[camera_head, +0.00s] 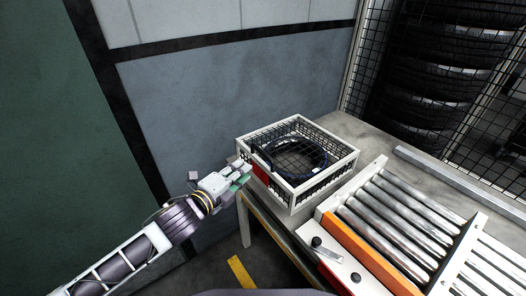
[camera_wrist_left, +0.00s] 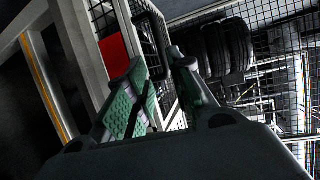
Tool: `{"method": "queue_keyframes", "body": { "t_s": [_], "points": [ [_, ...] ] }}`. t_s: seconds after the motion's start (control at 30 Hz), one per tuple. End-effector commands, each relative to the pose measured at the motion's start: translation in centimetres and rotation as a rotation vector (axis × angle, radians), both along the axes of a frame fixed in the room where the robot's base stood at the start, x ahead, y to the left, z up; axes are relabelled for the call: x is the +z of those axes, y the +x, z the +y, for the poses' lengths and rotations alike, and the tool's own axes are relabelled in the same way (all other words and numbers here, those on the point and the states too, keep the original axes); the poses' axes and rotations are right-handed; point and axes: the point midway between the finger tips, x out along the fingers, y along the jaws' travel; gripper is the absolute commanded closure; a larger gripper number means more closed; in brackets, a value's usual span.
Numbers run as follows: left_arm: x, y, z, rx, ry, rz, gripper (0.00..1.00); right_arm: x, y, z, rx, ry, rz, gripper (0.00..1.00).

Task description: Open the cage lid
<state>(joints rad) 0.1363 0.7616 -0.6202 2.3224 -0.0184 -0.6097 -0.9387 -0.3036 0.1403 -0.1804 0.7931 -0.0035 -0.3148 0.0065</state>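The cage (camera_head: 322,188) is a white-framed box with black mesh sides and a red panel (camera_head: 261,173) on its left side. My left gripper (camera_head: 247,170) is beside the cage's left side, near the red panel. In the left wrist view its green-padded fingers (camera_wrist_left: 158,58) are apart, with a gap between them. The red panel (camera_wrist_left: 114,56) and a black handle-like part (camera_wrist_left: 150,38) lie just beyond. Contact with the lid cannot be told. My right gripper is not visible.
The cage rests on a grey table (camera_head: 380,135). A roller conveyor (camera_head: 400,225) with an orange side strip stands to its right. Stacked tyres (camera_head: 440,70) stand behind wire mesh at the back right. A grey-blue wall (camera_head: 220,95) is close behind the cage.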

Motion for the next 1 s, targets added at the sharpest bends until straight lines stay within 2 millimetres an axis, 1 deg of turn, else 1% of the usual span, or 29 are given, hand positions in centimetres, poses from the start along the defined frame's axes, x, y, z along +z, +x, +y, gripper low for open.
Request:
{"method": "queue_keyframes", "body": {
  "t_s": [0.3, 0.47, 0.67, 1.0],
  "points": [
    [0.0, 0.1, 0.0, 0.001, -0.001, 0.000, 0.77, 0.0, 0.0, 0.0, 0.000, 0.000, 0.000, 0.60],
    [-0.1, 0.5, -0.2, 0.002, -0.001, 0.000, 0.77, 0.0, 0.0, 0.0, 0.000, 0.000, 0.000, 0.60],
    [-0.3, 1.6, -0.8, 0.002, -0.001, 0.001, 0.77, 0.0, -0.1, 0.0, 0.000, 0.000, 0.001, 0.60],
    [-0.9, 4.2, -2.5, 0.001, -0.002, 0.000, 0.77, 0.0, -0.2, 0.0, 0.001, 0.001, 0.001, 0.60]
  ]
}}
